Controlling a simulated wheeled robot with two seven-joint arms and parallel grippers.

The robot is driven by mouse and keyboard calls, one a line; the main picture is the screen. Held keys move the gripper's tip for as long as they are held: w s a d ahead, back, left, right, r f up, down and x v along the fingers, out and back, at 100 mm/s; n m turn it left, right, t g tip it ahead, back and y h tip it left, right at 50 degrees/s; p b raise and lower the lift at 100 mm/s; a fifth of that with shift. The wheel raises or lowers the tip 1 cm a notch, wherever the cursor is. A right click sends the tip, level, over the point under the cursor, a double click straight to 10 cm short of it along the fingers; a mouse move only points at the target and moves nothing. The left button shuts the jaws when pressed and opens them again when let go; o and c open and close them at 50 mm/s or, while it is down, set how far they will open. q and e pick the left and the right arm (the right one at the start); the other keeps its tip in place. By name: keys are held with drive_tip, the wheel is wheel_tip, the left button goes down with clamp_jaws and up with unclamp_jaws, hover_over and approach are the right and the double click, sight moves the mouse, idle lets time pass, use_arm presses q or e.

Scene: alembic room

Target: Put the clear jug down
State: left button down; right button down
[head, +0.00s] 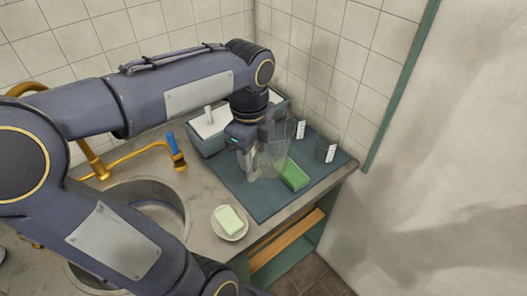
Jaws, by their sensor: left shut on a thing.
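The clear jug (270,160) is see-through and hard to make out. It is in my left gripper (246,152), which reaches down from the left above the dark blue-grey mat (236,190) and is shut on the jug's left side. The jug looks about upright. I cannot tell whether its base touches the mat. My right gripper is not in view.
A green block (295,175) lies on the mat close right of the jug. Two labelled glasses (326,150) stand behind it near the tiled wall. A grey box (206,143) is behind left. A soap dish (229,235) and sink (150,196) are nearer. The mat's front left is bare.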

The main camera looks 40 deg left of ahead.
use_arm(q)
drive_tip(key=w+a+f+p, duration=0.2)
drive_tip(key=w+a+f, duration=0.6)
drive_tip(key=f, duration=0.4)
drive_tip(key=shift+w+a+f+p, duration=0.15)
drive_tip(key=shift+a+p, duration=0.2)
drive_tip(key=shift+a, duration=0.45)
drive_tip(key=c, duration=0.7)
unclamp_jaws()
drive_tip(key=shift+f, duration=0.1)
